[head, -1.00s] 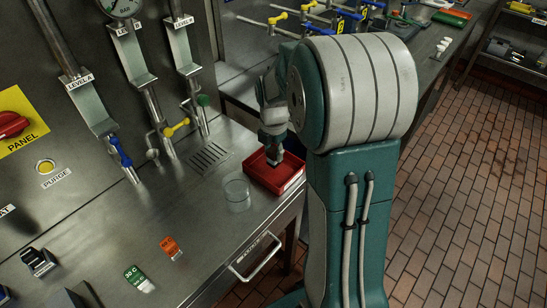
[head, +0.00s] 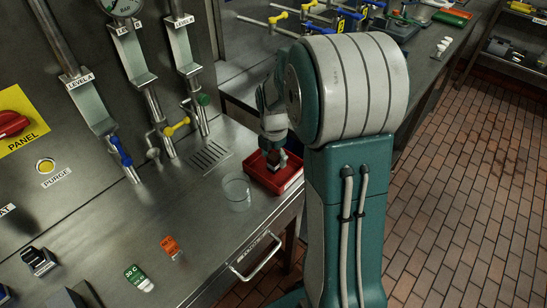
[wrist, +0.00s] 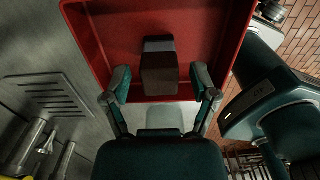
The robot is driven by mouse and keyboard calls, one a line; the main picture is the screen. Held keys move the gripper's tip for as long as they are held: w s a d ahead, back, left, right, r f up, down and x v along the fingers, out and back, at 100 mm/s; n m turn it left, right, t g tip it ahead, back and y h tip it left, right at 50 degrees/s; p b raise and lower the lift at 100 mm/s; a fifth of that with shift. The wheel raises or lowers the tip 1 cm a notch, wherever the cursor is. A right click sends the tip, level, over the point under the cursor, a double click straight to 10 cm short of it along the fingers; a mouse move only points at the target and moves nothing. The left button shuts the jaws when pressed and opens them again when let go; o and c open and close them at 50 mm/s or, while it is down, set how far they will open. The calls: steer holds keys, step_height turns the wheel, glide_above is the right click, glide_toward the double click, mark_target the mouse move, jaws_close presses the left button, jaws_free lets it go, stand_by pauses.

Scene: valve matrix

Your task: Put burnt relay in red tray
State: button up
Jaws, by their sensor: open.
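The red tray (head: 291,183) sits on the metal counter and fills the upper part of the wrist view (wrist: 222,38). A dark, block-shaped relay (wrist: 158,66) shows against the tray floor, just beyond and between my fingertips. I cannot tell for certain whether it rests on the floor. My gripper (wrist: 160,84) is open, with a gap between each finger and the relay. In the head view my gripper (head: 273,152) points down over the tray, and my arm hides part of it.
A clear glass beaker (head: 238,193) stands just left of the tray. A slotted vent (head: 209,156) lies behind it. Valve levers and pipes rise at the back left. Orange (head: 170,247) and green (head: 138,279) labelled items stand on the front counter.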

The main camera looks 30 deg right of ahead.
mark_target(273, 156)
step_height(273, 156, up, 11)
steer(key=s+a+r+m+t, duration=0.2)
steer(key=s+a+m, duration=0.4)
steer(key=s+m, duration=0.3)
steer(key=s+a+r+m+t, duration=0.3)
steer(key=s+a+m, duration=0.3)
steer(key=s+m, duration=0.4)
steer(key=shift+a+r+m+t, duration=0.3)
steer(key=shift+r+m, duration=0.15)
steer(key=shift+m, duration=1.05)
